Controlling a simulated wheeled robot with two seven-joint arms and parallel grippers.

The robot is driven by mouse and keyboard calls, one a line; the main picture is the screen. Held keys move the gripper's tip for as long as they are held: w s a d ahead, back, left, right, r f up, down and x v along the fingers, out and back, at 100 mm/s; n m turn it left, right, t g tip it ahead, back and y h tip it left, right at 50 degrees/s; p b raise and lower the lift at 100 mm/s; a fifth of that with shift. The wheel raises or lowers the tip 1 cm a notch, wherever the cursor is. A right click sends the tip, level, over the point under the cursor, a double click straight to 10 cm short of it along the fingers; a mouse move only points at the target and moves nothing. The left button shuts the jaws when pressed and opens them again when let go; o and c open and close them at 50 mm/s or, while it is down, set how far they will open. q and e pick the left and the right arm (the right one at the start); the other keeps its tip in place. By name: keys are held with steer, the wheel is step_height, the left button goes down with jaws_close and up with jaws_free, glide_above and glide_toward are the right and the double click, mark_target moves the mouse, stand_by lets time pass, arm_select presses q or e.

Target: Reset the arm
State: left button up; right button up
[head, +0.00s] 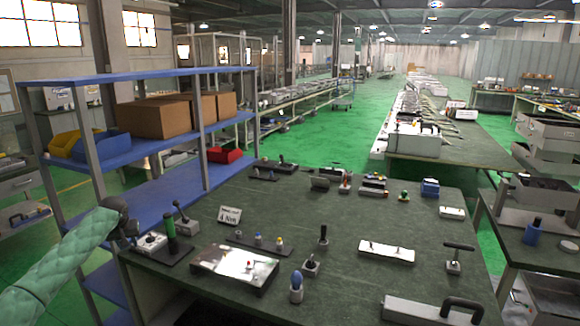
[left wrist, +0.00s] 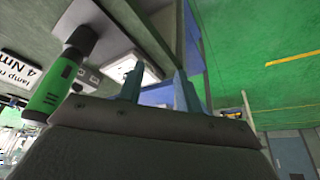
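My left arm comes in from the left in the head view, with a green padded sleeve. My left gripper (head: 130,238) is at the table's left edge, beside a grey box with a black lever (head: 150,243). In the left wrist view the two fingers of the gripper (left wrist: 158,92) stand apart with nothing between them. A green-and-black screwdriver-like tool (head: 171,232) stands to the right of the gripper; it also shows in the left wrist view (left wrist: 62,82). My right arm and gripper are in no view.
The dark work table (head: 340,285) carries a silver plate (head: 235,266), a "4 Nm" sign (head: 230,214), a white bar (head: 386,252) and a blue-handled tool (head: 297,284). A blue shelf (head: 180,196) with cardboard boxes (head: 152,118) stands close at the left. Green floor lies beyond.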

arm_select(q)
steer(key=s+d+f+m+h, duration=0.1)
steer(key=s+d+f+m, duration=0.1)
steer(key=s+d+f, duration=0.9)
steer(key=s+d+f+m+g, duration=0.1)
steer(key=s+d+f, duration=0.4)
steer(key=f, duration=1.2)
steer(key=s+d+f+m+h, duration=0.1)
steer(key=s+d+f+m, duration=0.1)
steer(key=s+d+f, duration=0.95)
steer(key=s+d+f+m, duration=0.1)
steer(key=s+d+f, duration=0.2)
steer(key=s+f, duration=0.6)
steer(key=s+d+f, duration=0.3)
steer(key=s+f, duration=0.5)
steer(key=s, duration=0.1)
steer(key=s+d+f, duration=0.2)
steer(key=s, duration=0.6)
steer(key=s+d+f, duration=0.2)
steer(key=s, duration=0.6)
steer(key=s+d+f+g, duration=0.1)
steer(key=s+d+f, duration=0.1)
steer(key=s, duration=0.6)
steer(key=shift+d+f+m, duration=0.25)
steer(key=shift+m, duration=0.15)
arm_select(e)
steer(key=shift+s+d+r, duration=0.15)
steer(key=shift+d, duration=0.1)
